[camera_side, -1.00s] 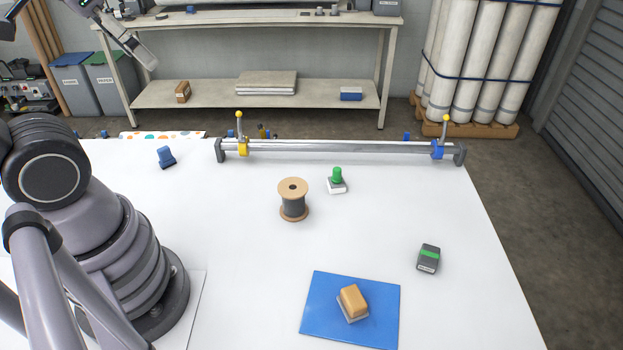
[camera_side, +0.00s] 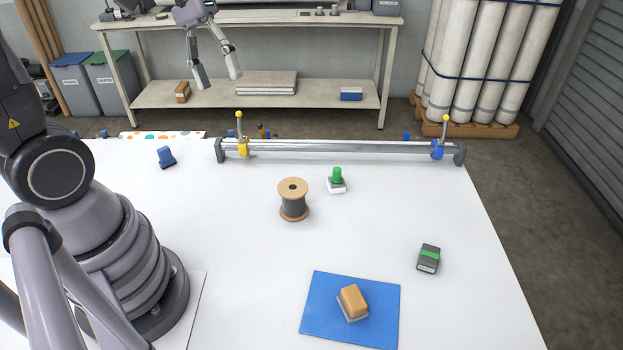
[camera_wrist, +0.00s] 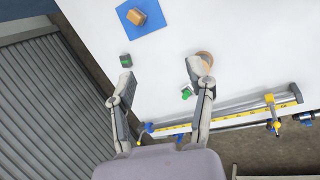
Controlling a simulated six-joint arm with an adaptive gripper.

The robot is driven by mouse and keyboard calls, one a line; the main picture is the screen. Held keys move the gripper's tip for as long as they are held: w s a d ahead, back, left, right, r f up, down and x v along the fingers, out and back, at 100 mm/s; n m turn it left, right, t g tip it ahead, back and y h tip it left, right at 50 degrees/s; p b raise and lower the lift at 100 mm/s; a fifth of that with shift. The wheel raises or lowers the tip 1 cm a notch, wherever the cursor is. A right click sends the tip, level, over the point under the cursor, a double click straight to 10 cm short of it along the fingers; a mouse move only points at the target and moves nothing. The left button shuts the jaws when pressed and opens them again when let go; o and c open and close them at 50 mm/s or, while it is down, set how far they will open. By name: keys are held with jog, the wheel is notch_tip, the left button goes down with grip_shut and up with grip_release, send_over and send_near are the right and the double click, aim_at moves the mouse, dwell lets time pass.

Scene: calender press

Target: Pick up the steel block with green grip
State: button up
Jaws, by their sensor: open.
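The steel block with green grip (camera_side: 337,186) stands upright on the white table, a pale base with a green knob on top. It also shows in the wrist view (camera_wrist: 187,93), between my fingers and close to the right one. My gripper (camera_side: 217,79) is open and empty, high above the far side of the table, with its fingers pointing down.
A wire spool (camera_side: 293,200) stands left of the block. A rail with clamps (camera_side: 340,147) lies along the far edge. A grey block with a green stripe (camera_side: 428,259) and a blue mat (camera_side: 318,320) with an orange-topped block (camera_side: 352,301) are nearer. A blue item (camera_side: 166,157) sits left.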

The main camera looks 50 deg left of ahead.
jog(key=w+a+f+n+t+h, duration=0.25)
jog(key=w+f+n+h, duration=0.7)
jog(key=w+f, duration=0.6)
jog(key=n+t, duration=0.9)
jog(key=n, duration=0.2)
send_near(336, 169)
jog(key=v, duration=0.3)
jog(key=shift+s+a+f, duration=0.1)
jog(key=shift+s+a, duration=0.05)
jog(key=shift+a, duration=0.1)
jog(key=shift+f+n+y, duration=0.25)
jog(key=shift+f, duration=0.05)
jog(key=x, duration=0.8)
jog(key=shift+r+x, duration=0.15)
jog(key=shift+x, duration=1.25)
jog(key=shift+r+x, duration=0.1)
jog(key=shift+x, duration=1.3)
jog(key=shift+s+d, duration=0.1)
jog(key=shift+c, duration=0.2)
